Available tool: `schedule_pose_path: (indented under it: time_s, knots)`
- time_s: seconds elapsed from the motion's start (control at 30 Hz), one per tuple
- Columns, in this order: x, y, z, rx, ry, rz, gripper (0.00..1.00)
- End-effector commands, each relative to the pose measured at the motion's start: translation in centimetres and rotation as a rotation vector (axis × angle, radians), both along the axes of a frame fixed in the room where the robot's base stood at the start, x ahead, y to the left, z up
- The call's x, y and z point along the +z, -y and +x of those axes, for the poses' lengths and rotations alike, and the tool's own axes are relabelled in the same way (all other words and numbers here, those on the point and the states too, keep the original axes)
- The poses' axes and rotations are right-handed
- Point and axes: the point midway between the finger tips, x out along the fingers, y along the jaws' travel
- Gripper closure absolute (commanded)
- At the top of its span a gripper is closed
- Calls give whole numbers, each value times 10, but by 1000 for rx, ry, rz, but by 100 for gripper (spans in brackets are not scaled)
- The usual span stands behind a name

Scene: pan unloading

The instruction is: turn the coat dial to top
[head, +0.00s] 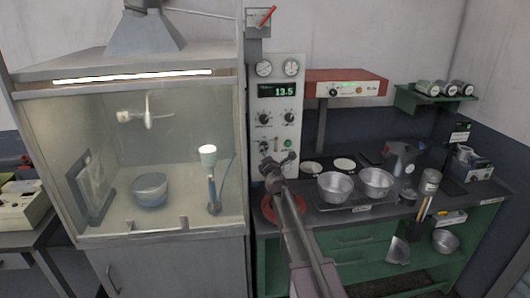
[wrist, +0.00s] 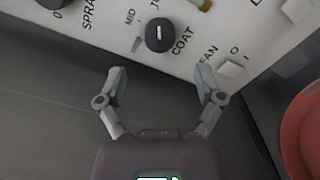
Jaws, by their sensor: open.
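The coat dial (wrist: 159,36) is a round black knob with a white pointer mark, on the pale control panel (wrist: 110,32). In the wrist view its pointer lies along the picture's vertical, beside a partly cut-off label, with the MID label to its left. In the head view the dial (head: 264,146) is small, low on the panel's left side. My gripper (wrist: 163,75) is open and empty, its fingers apart below the dial and not touching it. In the head view my gripper (head: 278,163) is at the panel's lower part and hides some of it.
Close by are the spray knob (wrist: 55,2), the fan switch (wrist: 231,68) and a small indicator light (wrist: 201,4). A red round object (wrist: 304,130) lies at lower right. The glass-fronted booth (head: 150,160) stands left, and metal pans (head: 335,187) stand on the bench right.

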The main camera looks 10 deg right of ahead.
Motion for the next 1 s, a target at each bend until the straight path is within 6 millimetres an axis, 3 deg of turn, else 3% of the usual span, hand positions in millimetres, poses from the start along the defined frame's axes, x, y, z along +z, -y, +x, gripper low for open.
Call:
schedule_pose_path:
  time_s: [0.1, 0.4, 1.0]
  knots:
    - [0, 0, -25, 0, 0, 0, 14]
    - [0, 0, -58, 0, 0, 1, 14]
    - [0, 2, -64, -9, 0, 14, 14]
